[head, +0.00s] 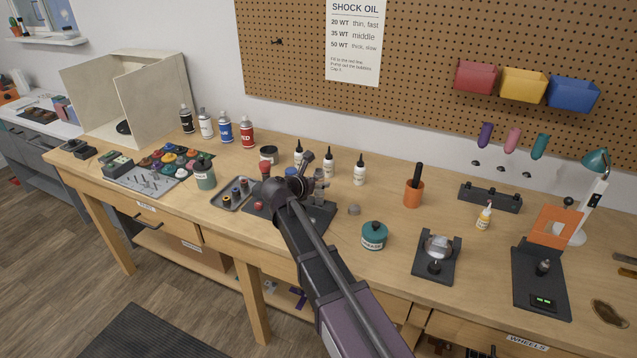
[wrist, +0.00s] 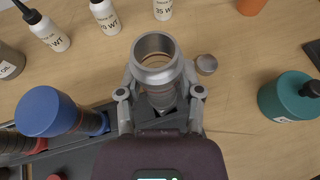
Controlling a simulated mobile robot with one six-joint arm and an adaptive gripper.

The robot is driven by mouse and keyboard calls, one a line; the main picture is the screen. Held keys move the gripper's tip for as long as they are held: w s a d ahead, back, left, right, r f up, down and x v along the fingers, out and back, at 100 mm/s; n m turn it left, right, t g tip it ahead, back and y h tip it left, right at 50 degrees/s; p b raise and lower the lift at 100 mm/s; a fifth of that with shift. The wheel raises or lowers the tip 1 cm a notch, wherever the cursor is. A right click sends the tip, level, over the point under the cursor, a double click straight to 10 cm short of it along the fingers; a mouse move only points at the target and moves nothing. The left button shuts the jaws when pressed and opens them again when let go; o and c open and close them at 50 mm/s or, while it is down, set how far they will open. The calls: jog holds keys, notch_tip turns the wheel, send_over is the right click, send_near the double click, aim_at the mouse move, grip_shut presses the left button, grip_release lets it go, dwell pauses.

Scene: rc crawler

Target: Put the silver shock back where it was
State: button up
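The silver shock (wrist: 156,75) is an upright metal cylinder with an open top, seen from above in the wrist view. My gripper (wrist: 159,82) has one finger on each side of it, and the fingers appear to touch its wall. In the head view my gripper (head: 306,186) is over a dark shock stand (head: 318,215), with the silver shock (head: 319,188) just right of it. A blue-capped shock (wrist: 58,112) stands in the dark stand at the left. I cannot tell whether the silver shock's foot rests in the stand, as my fingers and its body hide it.
A small grey cap (wrist: 206,64) lies right of the shock. A teal jar (head: 374,235) stands farther right. White oil bottles (head: 328,165) stand behind, and a parts tray (head: 233,196) lies left.

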jog(key=shift+o, duration=1.2)
jog(key=shift+r, duration=0.15)
jog(key=shift+r+p, duration=0.35)
jog(key=shift+p, duration=0.1)
jog(key=p+v, duration=0.4)
jog(key=v, duration=0.8)
jog(key=shift+f, duration=0.15)
